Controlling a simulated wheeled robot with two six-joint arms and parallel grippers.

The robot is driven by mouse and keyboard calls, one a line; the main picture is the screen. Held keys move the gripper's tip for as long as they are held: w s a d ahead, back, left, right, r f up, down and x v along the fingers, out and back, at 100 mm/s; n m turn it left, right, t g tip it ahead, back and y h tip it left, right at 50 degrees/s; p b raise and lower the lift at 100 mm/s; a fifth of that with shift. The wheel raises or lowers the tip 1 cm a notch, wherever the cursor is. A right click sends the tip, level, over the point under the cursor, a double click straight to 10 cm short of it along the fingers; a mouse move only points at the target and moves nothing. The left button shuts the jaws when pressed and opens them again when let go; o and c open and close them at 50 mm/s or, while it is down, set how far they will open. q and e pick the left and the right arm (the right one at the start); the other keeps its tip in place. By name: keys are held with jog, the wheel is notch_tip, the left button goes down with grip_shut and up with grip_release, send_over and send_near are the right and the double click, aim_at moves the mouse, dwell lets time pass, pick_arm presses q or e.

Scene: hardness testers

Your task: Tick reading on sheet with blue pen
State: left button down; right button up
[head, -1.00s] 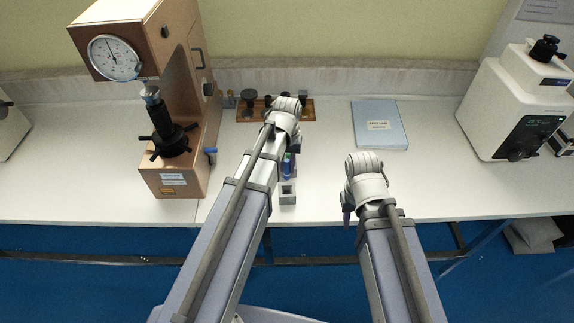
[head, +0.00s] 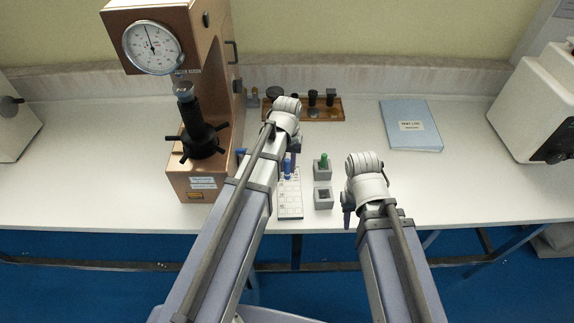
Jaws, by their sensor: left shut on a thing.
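The sheet (head: 289,204), a white card with printed rows and small boxes, lies near the front of the bench, its left side partly hidden by my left arm. My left gripper (head: 288,158) is shut on the blue pen (head: 288,170), held upright over the far part of the sheet; whether the tip touches cannot be told. The wrist hides most of the fingers. My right gripper (head: 346,206) hangs at the bench's front edge, right of the sheet, its jaws too hidden to judge. The hardness tester (head: 183,118) with its round dial (head: 152,46) stands at left.
Right of the sheet stand a grey block with a green pen (head: 323,162) and an empty grey block (head: 323,198). A wooden rack (head: 330,113) with dark parts and a blue test log (head: 411,126) lie behind. A white machine (head: 535,115) stands at right.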

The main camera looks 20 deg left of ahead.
aim_at(289, 176)
pick_arm(q)
jog(key=shift+d+f, duration=0.15)
jog(key=shift+f+b, duration=0.45)
jog(key=shift+b, duration=0.1)
jog(key=shift+f+b, duration=1.6)
jog(key=shift+b, duration=0.05)
jog(key=shift+f, duration=0.3)
jog(key=shift+s+d, duration=0.15)
jog(key=shift+s, duration=0.05)
dwell(0.9)
jog(key=shift+w+d+b, duration=0.15)
jog(key=shift+w+b, duration=0.15)
jog(key=shift+w, duration=0.2)
dwell(1.4)
jog(key=shift+r, duration=0.1)
jog(key=shift+r+p, duration=2.9)
jog(key=shift+p, duration=0.1)
